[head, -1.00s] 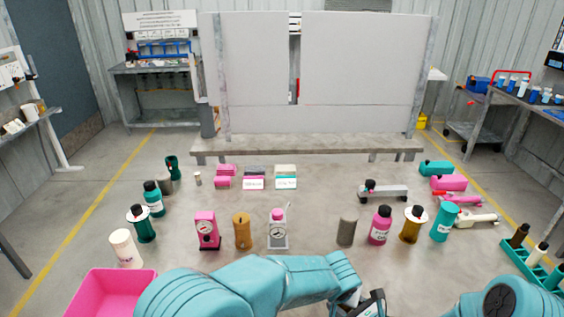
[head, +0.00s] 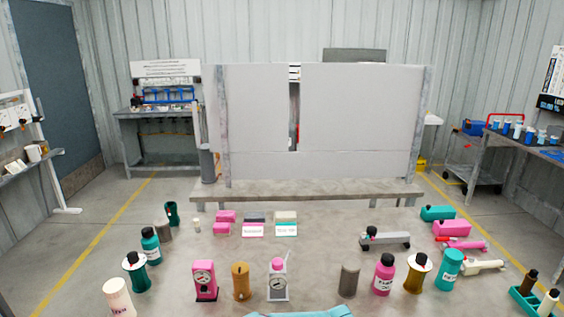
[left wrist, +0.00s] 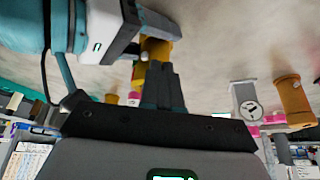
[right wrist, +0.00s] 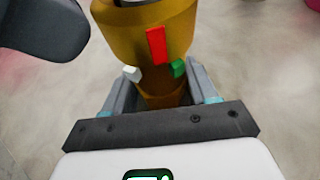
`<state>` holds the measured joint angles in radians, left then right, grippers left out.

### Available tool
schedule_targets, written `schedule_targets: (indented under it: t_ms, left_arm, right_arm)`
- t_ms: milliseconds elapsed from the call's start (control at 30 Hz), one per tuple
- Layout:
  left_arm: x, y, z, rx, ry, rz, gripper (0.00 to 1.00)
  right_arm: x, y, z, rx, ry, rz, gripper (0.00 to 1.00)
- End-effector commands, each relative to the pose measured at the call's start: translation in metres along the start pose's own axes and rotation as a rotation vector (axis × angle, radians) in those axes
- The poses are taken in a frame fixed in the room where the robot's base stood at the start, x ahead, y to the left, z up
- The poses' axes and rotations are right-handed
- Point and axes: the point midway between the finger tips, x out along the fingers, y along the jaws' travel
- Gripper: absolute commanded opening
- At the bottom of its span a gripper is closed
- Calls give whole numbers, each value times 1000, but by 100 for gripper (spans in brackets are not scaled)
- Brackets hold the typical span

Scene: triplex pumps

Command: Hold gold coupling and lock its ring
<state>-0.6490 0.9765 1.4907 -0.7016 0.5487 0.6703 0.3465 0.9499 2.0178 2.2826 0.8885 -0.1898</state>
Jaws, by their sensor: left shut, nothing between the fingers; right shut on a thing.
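The gold coupling (right wrist: 155,35) fills the top middle of the right wrist view. It has a wide gold upper part with a red mark, and a white tab and a green tab sit below that. My right gripper (right wrist: 160,92) is shut around its narrower lower part. In the left wrist view the coupling (left wrist: 156,52) shows partly behind my left fingers. My left gripper (left wrist: 164,82) is shut and empty, its fingertips close to the coupling; I cannot tell whether they touch. Neither gripper shows in the head view.
On the floor-coloured surface stand a gold cylinder (head: 241,282), a pink gauge block (head: 204,281), a grey gauge block (head: 278,280) and a pink bottle (head: 384,275). A green rack (head: 525,300) is at the lower right. A grey panel (head: 360,120) stands behind.

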Motion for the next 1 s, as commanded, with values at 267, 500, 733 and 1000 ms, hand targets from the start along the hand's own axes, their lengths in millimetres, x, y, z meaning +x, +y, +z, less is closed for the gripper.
schedule_targets:
  t_ms: [267, 500, 733, 1000]
  left_arm:
    - [-1, 8, -1, 3, 5, 3, 0]
    - [0, 14, -2, 4, 6, 4, 0]
    - [0, 17, -1, 8, 6, 4, 0]
    - [-1, 17, 2, 9, 4, 4, 0]
  right_arm:
    - [0, 2, 1, -4, -2, 5, 13]
    - [0, 2, 0, -4, -1, 5, 13]
    - [0, 3, 0, -4, 0, 7, 13]
    - [0, 3, 0, -5, 0, 8, 13]
